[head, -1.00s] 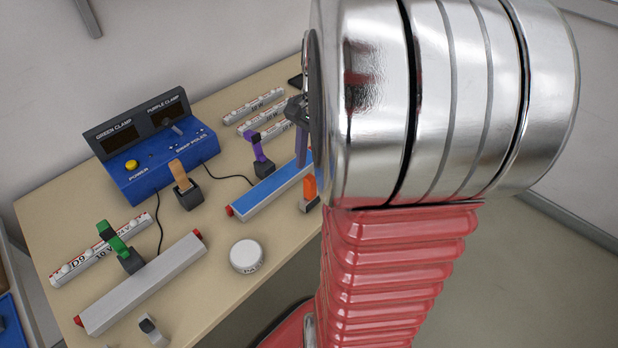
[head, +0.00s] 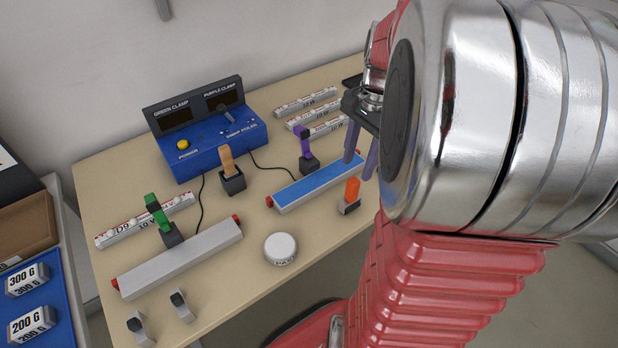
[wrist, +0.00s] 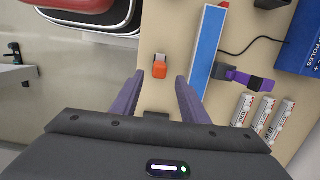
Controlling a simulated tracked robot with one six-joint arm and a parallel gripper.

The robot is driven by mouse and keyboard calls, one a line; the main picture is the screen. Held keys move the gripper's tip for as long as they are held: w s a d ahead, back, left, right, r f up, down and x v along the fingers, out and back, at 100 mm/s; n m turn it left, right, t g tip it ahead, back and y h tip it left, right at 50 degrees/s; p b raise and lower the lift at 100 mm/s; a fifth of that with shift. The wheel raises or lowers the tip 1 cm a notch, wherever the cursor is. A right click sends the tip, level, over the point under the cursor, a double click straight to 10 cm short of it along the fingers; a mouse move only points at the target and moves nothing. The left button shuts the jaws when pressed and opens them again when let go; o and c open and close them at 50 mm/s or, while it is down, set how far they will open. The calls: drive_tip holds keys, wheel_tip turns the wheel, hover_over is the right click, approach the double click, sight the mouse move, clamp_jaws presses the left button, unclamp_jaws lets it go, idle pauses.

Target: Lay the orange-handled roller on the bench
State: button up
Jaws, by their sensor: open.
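The orange-handled roller (head: 350,192) stands on the bench (head: 235,285), near its front edge. Its orange block rises from a grey metal foot. My gripper (head: 358,168) is open and empty above the roller, fingers pointing down. In the wrist view, the roller (wrist: 160,68) lies ahead, in line with the gap between the fingertips (wrist: 160,79). I cannot tell the exact height of the fingertips over it.
A blue-topped bar (head: 315,185) lies close beside the roller, with a purple clamp (head: 305,150) behind it. A white round tub (head: 281,248), a grey bar (head: 180,258), a green clamp (head: 160,220) and a blue control box (head: 210,145) occupy the left. Bare bench lies around the tub.

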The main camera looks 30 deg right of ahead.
drive_tip(key=s+a+r+n+t, duration=0.1)
drive_tip(key=a+r+n+t, duration=0.1)
drive_tip(key=a+n, duration=0.6)
drive_tip(key=s+a+r+n+t+h, duration=0.1)
drive_tip(key=s+a+r+n+t, duration=0.1)
drive_tip(key=a+n, duration=0.7)
drive_tip(key=a+r+t, duration=0.1)
drive_tip(key=a, duration=0.6)
drive_tip(key=shift+s+r+n+t, duration=0.2)
drive_tip(key=shift+r+n+t, duration=0.05)
drive_tip(key=shift+n+t, duration=0.05)
